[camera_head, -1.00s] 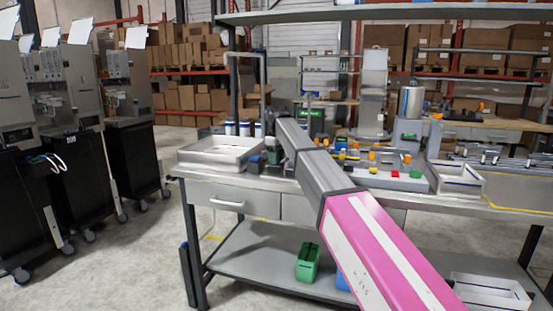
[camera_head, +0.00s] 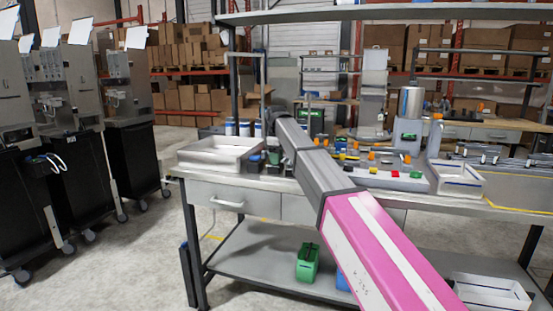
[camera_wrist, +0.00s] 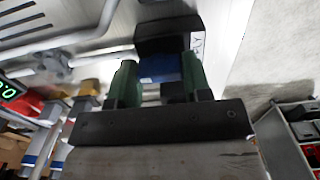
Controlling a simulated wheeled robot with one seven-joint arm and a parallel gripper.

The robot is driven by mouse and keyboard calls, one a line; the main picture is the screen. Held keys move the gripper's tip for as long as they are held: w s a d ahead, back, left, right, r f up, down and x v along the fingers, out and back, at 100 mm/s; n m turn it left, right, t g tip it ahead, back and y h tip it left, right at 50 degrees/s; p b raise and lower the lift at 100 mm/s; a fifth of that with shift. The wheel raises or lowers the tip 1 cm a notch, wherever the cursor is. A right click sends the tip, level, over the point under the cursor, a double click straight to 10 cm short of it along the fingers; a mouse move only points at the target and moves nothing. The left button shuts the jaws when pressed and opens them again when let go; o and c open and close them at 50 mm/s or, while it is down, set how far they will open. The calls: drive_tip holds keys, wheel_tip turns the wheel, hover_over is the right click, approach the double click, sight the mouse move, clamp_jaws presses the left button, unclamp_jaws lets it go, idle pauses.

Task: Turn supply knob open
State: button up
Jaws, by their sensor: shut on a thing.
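A blue knob (camera_wrist: 158,68) sits between the two green fingers of my gripper (camera_wrist: 157,75) in the wrist view. The fingers are shut on it, one on each side. A black block (camera_wrist: 165,35) lies just beyond the knob. A white label on it, partly hidden by a finger, shows letters ending in "LY". In the head view my arm covers the gripper and the knob.
The workbench has a white tray (camera_head: 215,152) at left, several coloured fittings in the middle and another white tray (camera_head: 456,178) at right. A green container (camera_head: 307,263) stands on the lower shelf. Black-based carts (camera_head: 130,140) stand at left, with clear floor between.

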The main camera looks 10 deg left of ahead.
drive_tip(key=o, duration=0.9)
wheel_tip(320, 180, up, 10)
drive_tip(key=shift+f, duration=0.2)
drive_tip(key=shift+r, duration=0.65)
